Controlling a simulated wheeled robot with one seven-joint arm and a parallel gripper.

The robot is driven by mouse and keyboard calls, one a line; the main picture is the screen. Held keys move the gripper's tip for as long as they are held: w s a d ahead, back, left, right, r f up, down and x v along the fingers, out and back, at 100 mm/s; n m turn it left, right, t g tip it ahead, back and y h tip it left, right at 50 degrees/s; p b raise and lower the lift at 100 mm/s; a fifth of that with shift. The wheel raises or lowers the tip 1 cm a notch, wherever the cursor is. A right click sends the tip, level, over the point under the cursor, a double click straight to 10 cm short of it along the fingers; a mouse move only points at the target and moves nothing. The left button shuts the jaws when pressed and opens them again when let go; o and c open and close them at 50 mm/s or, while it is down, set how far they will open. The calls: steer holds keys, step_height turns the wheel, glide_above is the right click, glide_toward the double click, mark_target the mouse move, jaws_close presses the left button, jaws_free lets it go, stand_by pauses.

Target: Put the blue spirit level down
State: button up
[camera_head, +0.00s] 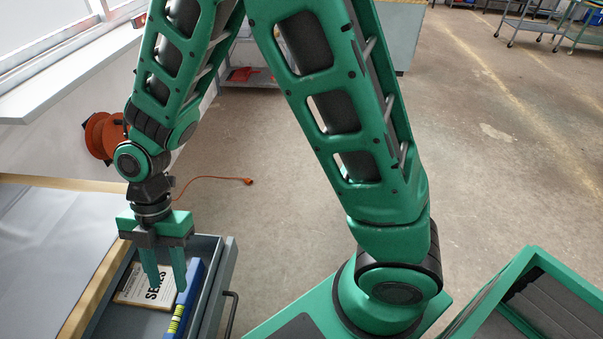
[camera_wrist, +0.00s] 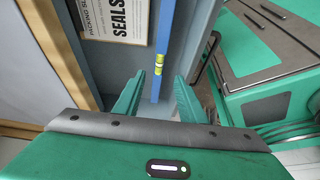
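The blue spirit level (camera_head: 188,285) is inside the open grey drawer (camera_head: 213,298), along its right side, beside a paper sheet. Its yellow-green vial shows near its close end. In the wrist view the level (camera_wrist: 164,40) runs lengthwise between the directions of my two fingers, with gaps on both sides. My gripper (camera_head: 167,286) points down over the drawer with its fingers apart; in the wrist view the gripper (camera_wrist: 159,77) holds nothing. Whether a fingertip touches the level's side cannot be told. The drawer floor under the level is hidden.
A "SEALS" packing slip (camera_head: 147,286) lies in the drawer left of the level. The worktop (camera_head: 45,240) with a wooden edge adjoins the drawer on the left. The drawer handle (camera_head: 231,312) sticks out on the right. An orange cable reel (camera_head: 104,137) is behind.

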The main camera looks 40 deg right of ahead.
steer(key=w+d+r+m+t, duration=0.1)
steer(key=w+d+r+m, duration=0.15)
steer(key=d+m, duration=0.45)
steer(key=w+d+r+m+t+h, duration=0.1)
steer(key=d+r+m, duration=0.3)
steer(key=d, duration=0.7)
steer(key=w+d+r+m+t, duration=0.1)
steer(key=d+r+m, duration=0.2)
steer(key=d+m, duration=0.35)
steer(key=s+d+r+m, duration=0.2)
steer(key=s+d+m, duration=0.5)
steer(key=d+m, duration=0.1)
steer(key=s+d+r+m+h, duration=0.1)
steer(key=s+d+r+m, duration=0.2)
steer(key=s+d+m, duration=0.5)
steer(key=d, duration=0.3)
steer(key=shift+d+h, duration=0.25)
steer(key=shift+h, duration=0.05)
steer(key=shift+m, duration=0.25)
steer(key=shift+w+f, duration=0.2)
steer(key=shift+w, duration=0.4)
